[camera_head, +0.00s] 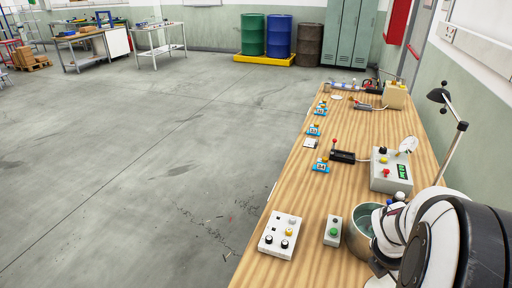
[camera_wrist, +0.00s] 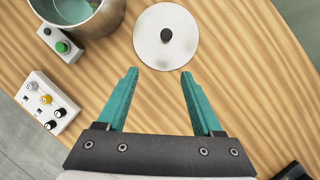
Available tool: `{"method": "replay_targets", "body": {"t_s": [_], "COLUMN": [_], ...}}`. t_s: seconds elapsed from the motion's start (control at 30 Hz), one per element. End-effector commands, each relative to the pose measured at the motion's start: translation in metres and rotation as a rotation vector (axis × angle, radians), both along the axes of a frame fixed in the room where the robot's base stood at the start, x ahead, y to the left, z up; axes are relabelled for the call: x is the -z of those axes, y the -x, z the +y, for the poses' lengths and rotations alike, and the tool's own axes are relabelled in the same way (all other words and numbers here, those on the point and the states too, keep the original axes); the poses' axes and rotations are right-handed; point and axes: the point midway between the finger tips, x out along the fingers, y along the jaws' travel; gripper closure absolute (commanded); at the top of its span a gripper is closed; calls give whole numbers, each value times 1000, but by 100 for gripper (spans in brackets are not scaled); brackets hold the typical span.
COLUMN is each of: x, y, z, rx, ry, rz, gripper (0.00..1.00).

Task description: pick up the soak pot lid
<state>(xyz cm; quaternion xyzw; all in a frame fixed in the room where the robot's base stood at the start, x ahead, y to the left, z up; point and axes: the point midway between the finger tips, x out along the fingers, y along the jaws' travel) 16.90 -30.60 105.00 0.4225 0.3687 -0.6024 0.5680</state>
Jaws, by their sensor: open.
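The soak pot lid is a flat silver disc (camera_wrist: 183,45) with a small dark knob (camera_wrist: 166,35) near its middle. In the wrist view it lies on the wooden table, just beyond my fingertips. My gripper (camera_wrist: 159,72) has its two teal fingers spread wide with nothing between them. The metal soak pot (camera_wrist: 104,22) stands upright and uncovered to the left of the lid, with teal liquid or lining inside. In the head view the pot (camera_head: 356,238) is partly covered by my arm.
A box with a green button (camera_wrist: 62,47) stands beside the pot. A white control box with knobs (camera_wrist: 40,97) sits at the left table edge.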

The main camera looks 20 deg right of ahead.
Motion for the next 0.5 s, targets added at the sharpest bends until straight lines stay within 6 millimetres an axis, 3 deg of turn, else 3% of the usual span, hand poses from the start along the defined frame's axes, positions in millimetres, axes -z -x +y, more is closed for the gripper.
{"method": "replay_targets", "body": {"t_s": [0.07,0.27,0.5], "x": [4,13,77], "y": [5,6,7], "z": [-11,-16,-41], "rx": [-65,-86,-86], "ry": [10,10,6], "rz": [30,41,41], "gripper": [32,32,32]}}
